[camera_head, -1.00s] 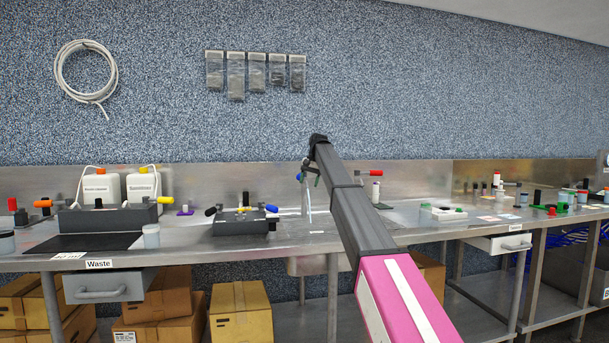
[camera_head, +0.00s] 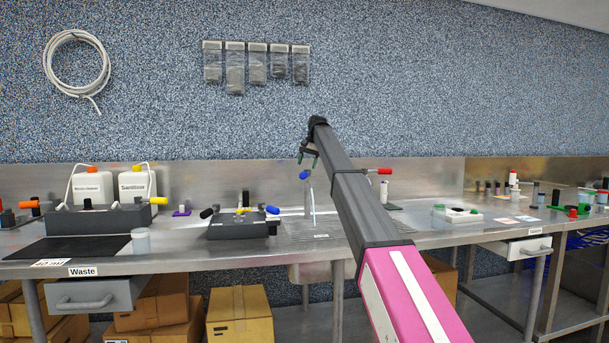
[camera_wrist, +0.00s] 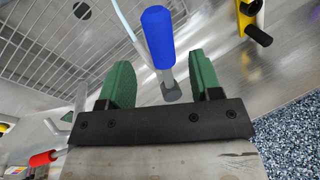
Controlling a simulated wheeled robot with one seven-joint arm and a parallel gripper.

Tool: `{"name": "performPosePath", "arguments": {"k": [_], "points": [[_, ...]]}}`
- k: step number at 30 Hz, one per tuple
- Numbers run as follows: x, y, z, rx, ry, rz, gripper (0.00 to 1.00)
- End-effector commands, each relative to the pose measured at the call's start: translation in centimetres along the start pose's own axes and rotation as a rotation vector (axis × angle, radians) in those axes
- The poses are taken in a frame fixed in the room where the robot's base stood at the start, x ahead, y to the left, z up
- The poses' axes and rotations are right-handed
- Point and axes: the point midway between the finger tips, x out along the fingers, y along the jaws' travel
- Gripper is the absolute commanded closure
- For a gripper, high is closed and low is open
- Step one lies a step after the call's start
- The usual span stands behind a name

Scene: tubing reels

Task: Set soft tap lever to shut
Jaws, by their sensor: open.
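A blue-handled tap lever (camera_head: 304,175) stands on the bench below my gripper (camera_head: 308,157) in the head view. In the wrist view the blue handle (camera_wrist: 160,36) on its grey stem points up the picture, between the lines of my two green fingers. My gripper (camera_wrist: 160,72) is open, with a gap on both sides of the stem. I see no clear contact. A red-handled lever (camera_head: 378,171) stands further right, and a red handle (camera_wrist: 44,158) shows at lower left in the wrist view. No label naming the soft tap is readable.
White bottles (camera_head: 92,188) stand behind another grey box. A wire rack or drain grid (camera_wrist: 50,45) lies beside the blue handle. A white block (camera_head: 457,214) sits to the right.

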Motion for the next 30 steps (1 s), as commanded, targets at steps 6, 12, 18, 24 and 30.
{"name": "performPosePath", "arguments": {"k": [6,12,18,24,30], "points": [[3.8,0.0,0.1,0.0,-0.001,0.001,0.42],[5.2,0.0,0.0,0.0,0.0,0.001,0.42],[5.2,0.0,0.0,0.0,0.0,0.0,0.42],[5.2,0.0,0.0,0.0,0.0,0.0,1.0],[5.2,-0.1,0.0,0.006,0.002,0.0,1.0]]}}
